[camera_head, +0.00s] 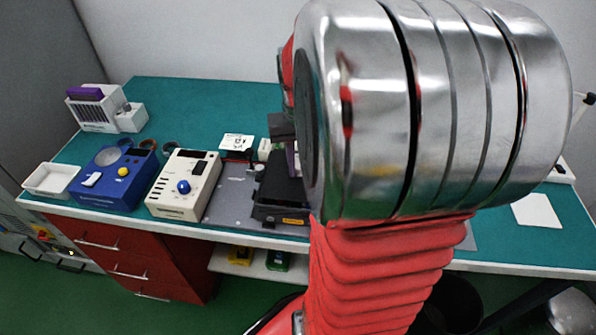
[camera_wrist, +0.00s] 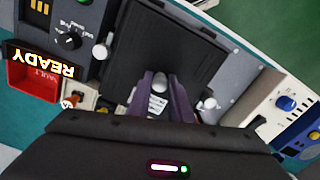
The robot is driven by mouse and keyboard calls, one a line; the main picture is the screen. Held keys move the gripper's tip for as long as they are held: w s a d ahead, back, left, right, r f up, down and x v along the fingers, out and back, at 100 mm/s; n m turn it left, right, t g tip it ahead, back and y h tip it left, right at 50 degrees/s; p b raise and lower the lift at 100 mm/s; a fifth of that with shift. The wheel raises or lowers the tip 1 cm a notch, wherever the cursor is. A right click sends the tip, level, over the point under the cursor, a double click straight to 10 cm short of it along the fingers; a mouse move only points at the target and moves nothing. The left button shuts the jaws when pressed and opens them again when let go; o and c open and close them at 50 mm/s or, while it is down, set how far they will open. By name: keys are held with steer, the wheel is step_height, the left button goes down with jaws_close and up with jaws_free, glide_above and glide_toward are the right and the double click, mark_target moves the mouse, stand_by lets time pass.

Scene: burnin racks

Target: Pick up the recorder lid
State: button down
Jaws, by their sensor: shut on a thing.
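The recorder is a black box (camera_head: 283,200) with an orange label on its front, on the grey mat. Its lid shows in the wrist view as a flat dark panel (camera_wrist: 165,50). My gripper (camera_wrist: 160,100) has purple fingers at the panel's near edge, shut on a small pale ribbed piece that looks like the lid's grip. How this piece joins the panel is hidden by the fingers. In the head view my arm covers most of the gripper and part of the recorder.
A cream box with a blue knob (camera_head: 184,183) and a blue box (camera_head: 112,178) stand left of the recorder. A white tray (camera_head: 50,179) is at the far left. In the wrist view a READY display (camera_wrist: 40,62) and a red FAULT panel (camera_wrist: 32,80) sit close at left.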

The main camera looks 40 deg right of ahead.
step_height(320, 180, up, 8)
steer(key=shift+r, duration=0.1)
stand_by(0.8)
